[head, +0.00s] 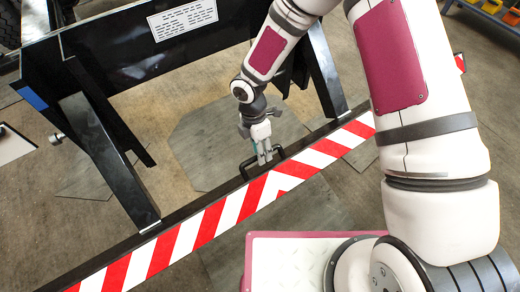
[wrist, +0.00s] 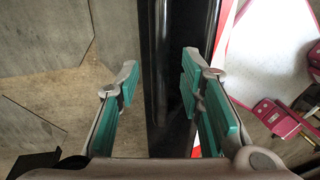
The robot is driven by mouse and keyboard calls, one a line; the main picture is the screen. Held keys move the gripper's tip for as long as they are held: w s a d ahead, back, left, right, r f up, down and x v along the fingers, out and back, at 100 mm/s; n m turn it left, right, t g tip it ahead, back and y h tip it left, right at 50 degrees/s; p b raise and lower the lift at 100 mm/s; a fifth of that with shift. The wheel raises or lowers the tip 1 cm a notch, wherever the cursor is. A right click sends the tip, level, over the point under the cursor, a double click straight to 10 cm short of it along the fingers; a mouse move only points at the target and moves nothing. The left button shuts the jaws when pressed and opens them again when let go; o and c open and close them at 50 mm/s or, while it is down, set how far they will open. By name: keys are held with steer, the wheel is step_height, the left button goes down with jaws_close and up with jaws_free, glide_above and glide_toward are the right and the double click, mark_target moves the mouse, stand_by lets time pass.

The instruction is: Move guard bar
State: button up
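The guard bar (head: 240,200) is a long black beam with a red and white striped face, running diagonally across the head view. A black handle (head: 278,153) stands up from its top near the middle. My gripper (head: 264,157) points down at this handle. In the wrist view, my gripper (wrist: 160,72) is open, with teal pads on both sides of the dark bar (wrist: 205,25). A narrow black piece, likely the handle, lies between the fingers, with a visible gap on the left. Contact on the right is unclear.
A black chassis frame (head: 100,55) with a white label plate (head: 183,18) and slanted legs (head: 108,160) stands behind the bar. My own base is at the lower right. Yellow bins (head: 490,6) are at the far upper right. Open floor lies between the legs.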

jaws_close()
steer(key=r+p, duration=0.1)
steer(key=s+r, duration=0.1)
steer(key=d+r+p, duration=0.1)
steer(key=r, duration=0.1)
steer(key=shift+s+r+p, duration=0.1)
steer(key=shift+s+p, duration=0.15)
steer(key=shift+p, duration=0.05)
jaws_free()
steer(key=v, duration=1.2)
